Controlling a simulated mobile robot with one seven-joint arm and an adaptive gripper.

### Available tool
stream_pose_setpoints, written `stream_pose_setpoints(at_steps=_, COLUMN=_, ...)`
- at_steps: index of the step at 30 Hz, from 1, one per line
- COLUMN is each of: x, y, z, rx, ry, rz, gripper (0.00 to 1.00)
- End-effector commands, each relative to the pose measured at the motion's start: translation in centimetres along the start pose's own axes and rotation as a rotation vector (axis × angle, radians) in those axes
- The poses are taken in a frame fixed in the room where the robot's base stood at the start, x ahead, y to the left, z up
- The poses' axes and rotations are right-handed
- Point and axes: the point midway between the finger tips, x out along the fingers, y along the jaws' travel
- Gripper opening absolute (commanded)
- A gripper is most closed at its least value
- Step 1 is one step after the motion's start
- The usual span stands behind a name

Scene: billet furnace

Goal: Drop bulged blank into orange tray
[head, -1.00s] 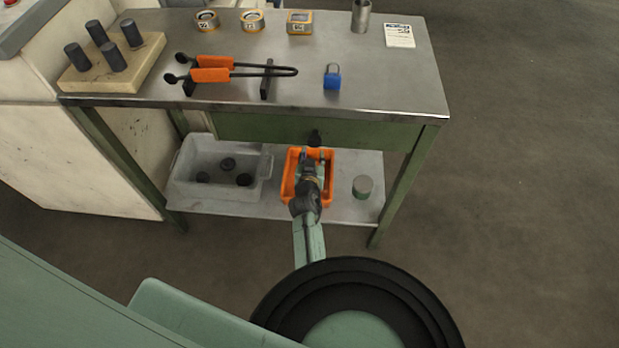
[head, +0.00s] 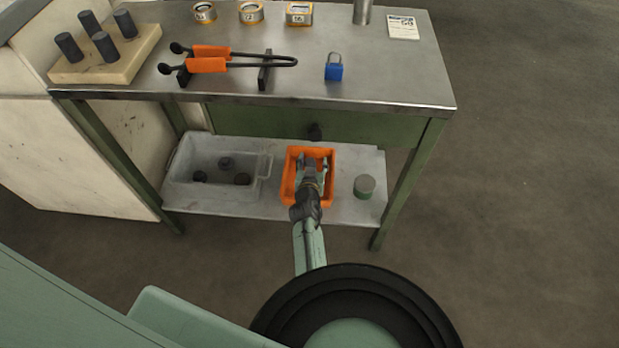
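The orange tray (head: 332,152) sits on the lower shelf of the workbench. My gripper (head: 314,163) points down into it, with its two fingers apart over the tray's inside. I see no blank between the fingers; my gripper and wrist hide part of the tray floor. Several dark cylindrical blanks (head: 104,46) stand on a pale block (head: 135,62) at the top left of the bench. I cannot tell from here whether one of them is bulged.
A grey bin (head: 183,182) with dark pieces stands left of the tray, and a green-grey round piece (head: 364,186) stands right of it. The drawer front (head: 260,122) and bench top overhang the shelf. Tongs (head: 210,65) and a blue padlock (head: 334,70) lie above.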

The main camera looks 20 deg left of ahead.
Motion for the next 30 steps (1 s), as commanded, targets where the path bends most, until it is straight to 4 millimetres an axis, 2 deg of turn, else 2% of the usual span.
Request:
stream_pose_setpoints(at_steps=13, x=-0.6, y=0.1, z=0.3, rx=-0.001, ry=-0.005, rz=0.002, gripper=0.6)
stream_pose_setpoints(at_steps=24, x=-6.3, y=0.1, z=0.2, rx=0.001, ry=-0.003, rz=0.001, gripper=0.6)
stream_pose_setpoints(at_steps=30, x=-7.5, y=0.0, z=0.1, rx=0.001, ry=-0.001, rz=0.0, gripper=0.6)
